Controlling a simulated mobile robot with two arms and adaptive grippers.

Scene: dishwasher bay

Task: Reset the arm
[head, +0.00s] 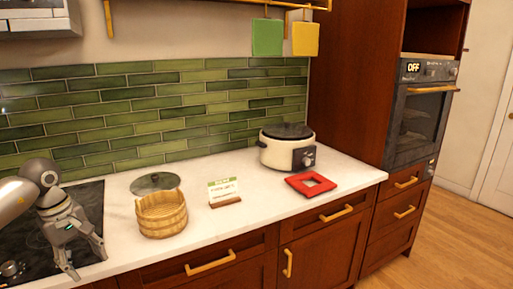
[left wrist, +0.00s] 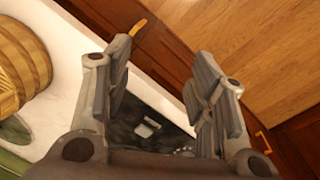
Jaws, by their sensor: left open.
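My left gripper (head: 87,262) is at the left of the head view, above the black cooktop (head: 92,197) near the counter's front edge. Its two fingers point down and are spread apart with nothing between them. In the left wrist view the open fingers (left wrist: 160,70) reach out over the counter edge, with the wooden floor and a drawer front beyond. My right gripper is not in view.
A wooden bucket (head: 162,215) stands right of the gripper, with a round lid (head: 154,183) behind it. Further right are a small card sign (head: 224,191), a white cooker (head: 284,152) and a red square trivet (head: 311,184).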

